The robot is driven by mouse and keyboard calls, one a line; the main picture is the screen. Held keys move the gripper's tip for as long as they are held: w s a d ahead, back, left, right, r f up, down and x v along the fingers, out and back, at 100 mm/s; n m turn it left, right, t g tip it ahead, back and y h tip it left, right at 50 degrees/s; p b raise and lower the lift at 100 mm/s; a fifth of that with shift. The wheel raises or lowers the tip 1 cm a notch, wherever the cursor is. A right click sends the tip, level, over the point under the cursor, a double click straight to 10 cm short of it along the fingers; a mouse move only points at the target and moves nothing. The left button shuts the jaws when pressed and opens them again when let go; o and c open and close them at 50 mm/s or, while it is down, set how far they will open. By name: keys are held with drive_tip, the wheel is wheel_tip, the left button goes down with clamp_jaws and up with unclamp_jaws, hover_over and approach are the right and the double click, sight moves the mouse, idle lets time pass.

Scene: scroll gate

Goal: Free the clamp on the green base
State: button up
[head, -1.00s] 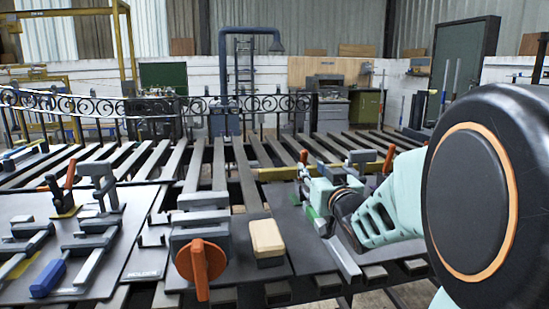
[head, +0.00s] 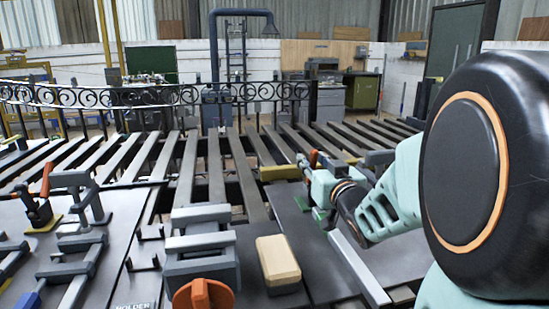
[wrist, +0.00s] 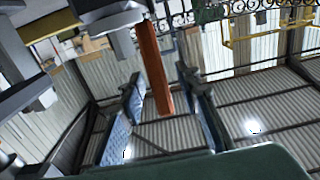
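An orange clamp handle (wrist: 154,68) stands between the two fingers of my gripper (wrist: 158,88) in the wrist view. The fingers are apart, with a gap showing beside the handle. In the head view my gripper (head: 318,182) is at the right-hand plate, and a red-orange tip (head: 313,157) shows just beyond it. A small bit of green base (head: 320,213) shows below the gripper. My arm and gripper hide most of that clamp. A grey clamp body (wrist: 112,18) shows at the top of the wrist view.
A grey clamp with an orange knob (head: 204,294) and a tan block (head: 278,260) stand left of my gripper. A red-handled clamp (head: 42,195) on a yellow base is at far left. The slatted table (head: 215,180) has open gaps. A scroll gate (head: 150,96) stands behind.

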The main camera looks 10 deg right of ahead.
clamp_jaws()
